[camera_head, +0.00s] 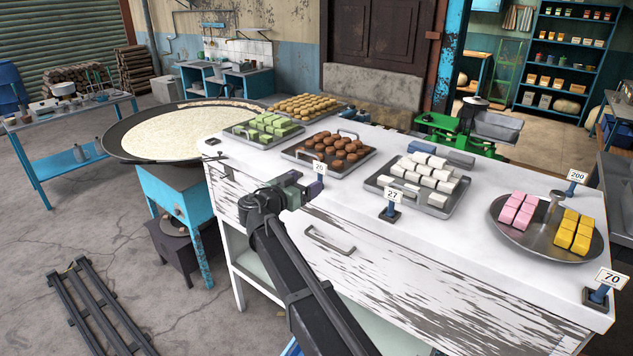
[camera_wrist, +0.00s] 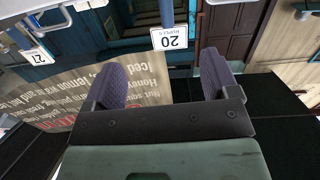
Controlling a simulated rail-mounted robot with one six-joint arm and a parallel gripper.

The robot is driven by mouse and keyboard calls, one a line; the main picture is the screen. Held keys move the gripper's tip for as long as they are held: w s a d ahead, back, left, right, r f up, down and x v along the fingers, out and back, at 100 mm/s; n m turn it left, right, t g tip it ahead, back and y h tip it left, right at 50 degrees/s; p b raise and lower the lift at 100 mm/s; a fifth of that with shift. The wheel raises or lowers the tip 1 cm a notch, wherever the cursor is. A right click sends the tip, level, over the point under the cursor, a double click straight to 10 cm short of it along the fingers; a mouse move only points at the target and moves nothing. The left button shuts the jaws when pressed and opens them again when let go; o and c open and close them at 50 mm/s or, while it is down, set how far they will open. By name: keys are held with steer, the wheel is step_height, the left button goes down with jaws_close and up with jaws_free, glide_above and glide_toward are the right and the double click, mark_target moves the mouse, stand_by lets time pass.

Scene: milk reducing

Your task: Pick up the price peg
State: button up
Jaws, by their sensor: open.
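A price peg with a white card reading 20 (camera_wrist: 168,38) appears inverted in the wrist view, ahead of the gap between my fingers. Its card also shows in the head view (camera_head: 319,167), standing near the table's front edge by the tray of brown sweets. My gripper (camera_head: 308,187) is beside this peg and hides its lower part. In the wrist view my gripper (camera_wrist: 163,62) has its two purple fingers spread wide, with nothing held between them. A second price peg, reading 27 (camera_head: 392,207), stands to the right and shows at the wrist view's left (camera_wrist: 38,56).
More pegs read 200 (camera_head: 575,177) and 70 (camera_head: 604,287). Trays of green (camera_head: 239,132), brown (camera_head: 293,155) and white sweets (camera_head: 440,207), plus a round plate (camera_head: 497,207), occupy the white table (camera_head: 330,206). A wide milk pan (camera_head: 112,142) stands left.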

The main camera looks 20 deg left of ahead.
mark_target(319, 170)
steer(key=shift+t, duration=0.3)
steer(key=x, duration=0.7)
steer(key=a+x, duration=0.1)
steer(key=x, duration=0.2)
steer(key=shift+w+r, duration=0.1)
steer(key=shift+w, duration=0.3)
steer(key=shift+s+y, duration=0.1)
steer(key=shift+y, duration=0.2)
steer(key=c, duration=1)
